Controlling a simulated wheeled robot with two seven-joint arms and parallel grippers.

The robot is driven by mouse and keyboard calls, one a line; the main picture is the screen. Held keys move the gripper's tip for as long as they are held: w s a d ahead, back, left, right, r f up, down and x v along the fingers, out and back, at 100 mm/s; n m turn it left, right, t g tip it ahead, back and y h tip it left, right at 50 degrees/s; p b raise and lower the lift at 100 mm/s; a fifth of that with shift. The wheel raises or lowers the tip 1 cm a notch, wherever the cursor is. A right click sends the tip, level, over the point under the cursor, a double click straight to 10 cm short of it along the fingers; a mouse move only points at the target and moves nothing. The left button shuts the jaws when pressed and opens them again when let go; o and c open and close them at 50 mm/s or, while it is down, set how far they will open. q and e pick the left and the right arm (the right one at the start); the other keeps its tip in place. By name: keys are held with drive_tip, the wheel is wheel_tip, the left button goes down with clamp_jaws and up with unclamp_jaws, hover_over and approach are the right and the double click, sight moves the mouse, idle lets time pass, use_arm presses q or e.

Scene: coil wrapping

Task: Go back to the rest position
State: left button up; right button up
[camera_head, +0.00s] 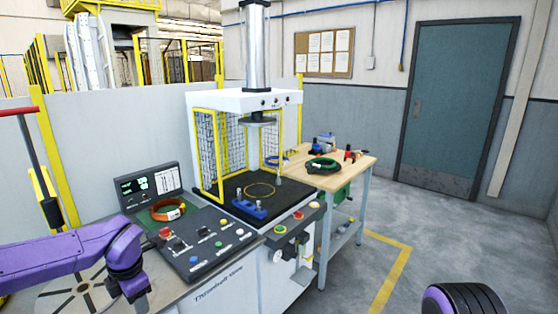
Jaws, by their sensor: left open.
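My purple left arm comes in from the left. Its gripper (132,296) points down at the lower left, above the grey worktop beside a round slotted disc (80,294). It is open, and I see nothing between its fingers. An orange coil (168,211) with a white tag lies on the control panel, apart from the gripper. A dark green coil (323,165) lies on the wooden table. A purple and black part of my right arm shows at the bottom right edge; its gripper is out of view.
A press (243,101) with yellow mesh guards stands in the middle, with a blue fixture (249,209) on its bed. The control panel (205,240) has several buttons. The wooden table (341,176) is behind it. Open floor (440,245) lies to the right, before the door (455,100).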

use_arm(q)
drive_tip(key=s+d+f+m+t+y+b, duration=0.1)
drive_tip(key=s+f+m+t, duration=0.2)
drive_tip(key=f, duration=0.5)
drive_tip(key=s+d+f+m+y+b, duration=0.1)
drive_tip(key=s+d+f+m+y, duration=0.15)
drive_tip(key=f+m, duration=0.4)
drive_tip(key=s+f+m+t+b, duration=0.2)
drive_tip(key=s+f+m, duration=0.15)
drive_tip(key=f, duration=0.55)
drive_tip(key=s+f+m+g+b, duration=0.1)
drive_tip(key=s+f+m, duration=0.2)
drive_tip(key=s, duration=0.4)
drive_tip(key=s+f+m+g+h+b, duration=0.1)
drive_tip(key=s+f+m, duration=0.1)
drive_tip(key=s+f, duration=0.2)
drive_tip(key=s+f+m+g+b, duration=0.1)
drive_tip(key=s+f+m, duration=0.2)
drive_tip(key=s, duration=0.7)
drive_tip(key=shift+s+a+f+m, duration=0.3)
drive_tip(key=shift+s+f, duration=0.05)
drive_tip(key=shift+f, duration=0.45)
use_arm(e)
wheel_tip(320, 180, down, 7)
drive_tip(key=shift+w, duration=0.3)
